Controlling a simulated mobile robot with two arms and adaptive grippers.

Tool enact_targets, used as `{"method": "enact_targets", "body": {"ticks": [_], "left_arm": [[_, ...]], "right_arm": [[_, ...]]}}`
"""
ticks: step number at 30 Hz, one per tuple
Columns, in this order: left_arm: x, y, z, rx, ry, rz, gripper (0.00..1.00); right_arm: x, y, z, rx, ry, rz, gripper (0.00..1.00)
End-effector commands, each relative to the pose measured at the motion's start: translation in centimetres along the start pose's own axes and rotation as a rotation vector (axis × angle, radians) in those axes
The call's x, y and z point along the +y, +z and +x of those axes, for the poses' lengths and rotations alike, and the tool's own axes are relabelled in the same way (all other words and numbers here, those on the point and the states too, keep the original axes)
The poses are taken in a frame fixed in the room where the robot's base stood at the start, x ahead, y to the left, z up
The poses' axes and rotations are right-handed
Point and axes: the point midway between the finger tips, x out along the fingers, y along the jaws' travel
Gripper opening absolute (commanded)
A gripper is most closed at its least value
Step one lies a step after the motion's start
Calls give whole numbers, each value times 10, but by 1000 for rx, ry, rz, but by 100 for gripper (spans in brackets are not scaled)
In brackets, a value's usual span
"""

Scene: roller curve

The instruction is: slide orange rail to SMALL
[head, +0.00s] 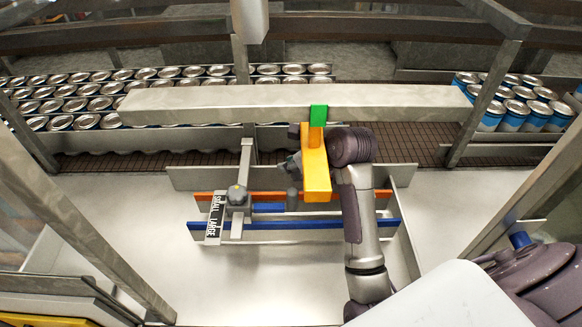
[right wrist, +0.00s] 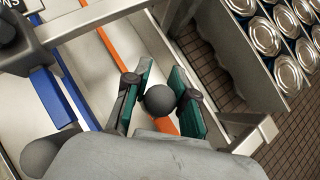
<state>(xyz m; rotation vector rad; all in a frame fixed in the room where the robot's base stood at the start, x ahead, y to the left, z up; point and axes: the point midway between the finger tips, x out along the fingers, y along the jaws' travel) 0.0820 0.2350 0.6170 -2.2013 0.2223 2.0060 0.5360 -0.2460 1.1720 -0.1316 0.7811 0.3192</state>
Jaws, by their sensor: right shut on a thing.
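The orange rail (head: 382,194) runs left to right behind the blue rail (head: 345,224) in the head view. A SMALL/LARGE label plate (head: 213,222) stands at their left end, with SMALL on its far half. My right gripper (head: 291,165) is over the rails, partly hidden by a yellow bracket. In the right wrist view its teal-padded fingers (right wrist: 160,98) are shut around a dark round knob (right wrist: 159,100). The orange rail (right wrist: 112,46) passes under this knob. Another grey knob (right wrist: 45,156) is near the blue rail (right wrist: 50,97). My left gripper is not in view.
A grey clamp post (head: 237,198) stands by the label. The yellow bracket (head: 316,176) hangs from a long grey beam (head: 400,98) above the rails. Rows of cans (head: 85,98) stand behind, with blue cans (head: 515,112) at right. The near light surface (head: 270,275) is clear.

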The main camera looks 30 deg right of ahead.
Motion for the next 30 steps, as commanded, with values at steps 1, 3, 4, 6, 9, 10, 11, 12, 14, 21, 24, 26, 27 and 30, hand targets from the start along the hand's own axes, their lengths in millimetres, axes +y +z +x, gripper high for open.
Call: {"method": "enact_targets", "body": {"ticks": [1,3,4,6,9,10,11,12,14,21,24,26,27,30], "left_arm": [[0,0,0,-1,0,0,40],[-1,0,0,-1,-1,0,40],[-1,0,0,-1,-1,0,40],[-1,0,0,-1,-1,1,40],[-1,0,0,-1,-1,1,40],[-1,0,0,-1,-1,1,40],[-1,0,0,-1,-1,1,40],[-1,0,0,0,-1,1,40],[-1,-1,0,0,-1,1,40],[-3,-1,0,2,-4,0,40],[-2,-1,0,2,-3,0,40],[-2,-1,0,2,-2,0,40],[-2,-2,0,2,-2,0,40],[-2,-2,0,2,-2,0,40]], "right_arm": [[-1,3,-1,-9,-5,-2,0],[-1,3,-2,-10,-5,-2,0],[-1,3,-2,-11,-6,-2,26],[-1,3,-2,-10,-5,-2,38],[-1,3,-2,-8,-5,-2,49],[-1,2,-2,-8,-4,-2,49],[-1,2,-2,-8,-4,-2,49],[-1,2,-1,-7,-4,-2,49],[-1,2,-1,-7,-4,-2,49],[-1,3,-12,-8,-4,-2,49],[-1,3,-29,-10,-6,-2,49],[-2,3,-41,-11,-6,-2,49],[-2,4,-51,-12,-7,-2,49],[-2,4,-72,-13,-6,-2,49]]}}
